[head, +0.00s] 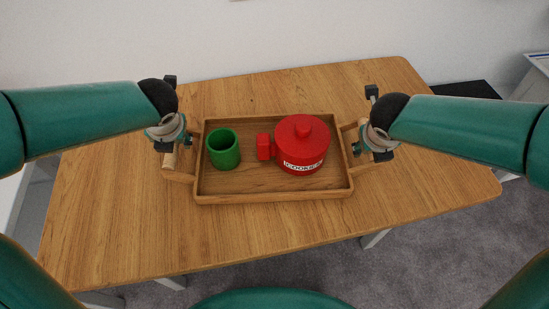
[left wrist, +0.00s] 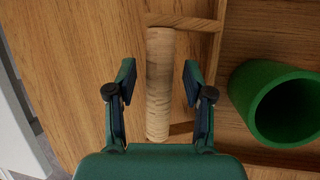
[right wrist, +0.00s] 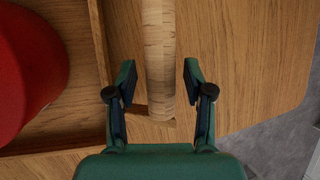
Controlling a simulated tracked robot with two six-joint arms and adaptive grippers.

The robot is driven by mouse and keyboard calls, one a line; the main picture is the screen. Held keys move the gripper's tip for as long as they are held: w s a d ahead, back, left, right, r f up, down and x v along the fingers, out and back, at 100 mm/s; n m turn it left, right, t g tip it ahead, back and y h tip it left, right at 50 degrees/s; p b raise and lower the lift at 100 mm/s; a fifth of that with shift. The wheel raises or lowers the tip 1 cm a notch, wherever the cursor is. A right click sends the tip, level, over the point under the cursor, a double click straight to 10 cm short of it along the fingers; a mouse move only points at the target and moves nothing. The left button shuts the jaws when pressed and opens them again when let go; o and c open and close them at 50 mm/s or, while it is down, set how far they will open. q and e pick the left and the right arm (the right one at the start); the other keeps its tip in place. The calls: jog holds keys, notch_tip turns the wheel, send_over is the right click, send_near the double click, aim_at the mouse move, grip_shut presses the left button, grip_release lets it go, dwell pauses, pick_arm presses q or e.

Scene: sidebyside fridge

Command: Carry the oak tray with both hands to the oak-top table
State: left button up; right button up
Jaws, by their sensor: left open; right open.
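The oak tray (head: 275,198) rests on the oak-top table (head: 110,210). It holds a green cup (head: 223,150), a red cookie jar (head: 301,144) and a small red block-like item (head: 265,147) touching or close to the jar. My left gripper (head: 170,146) is open at the tray's left handle; in the left wrist view its fingers (left wrist: 158,82) stand either side of the handle bar (left wrist: 159,90). My right gripper (head: 374,143) is open at the right handle; in the right wrist view its fingers (right wrist: 160,82) stand either side of that bar (right wrist: 159,60). Gaps show between fingers and bars.
The tabletop around the tray is otherwise clear. A white wall (head: 250,40) stands behind the table. A white piece of furniture (head: 540,62) is at the far right, with a dark flat thing (head: 470,93) beside it. Grey carpet (head: 420,245) shows in front.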

jog(key=shift+s, duration=0.15)
jog(key=shift+r, duration=0.15)
pick_arm(q)
jog(key=v, duration=1)
jog(key=shift+r, duration=0.25)
pick_arm(e)
jog(key=v, duration=1.1)
jog(key=shift+s+r, duration=0.15)
jog(key=shift+r, duration=0.1)
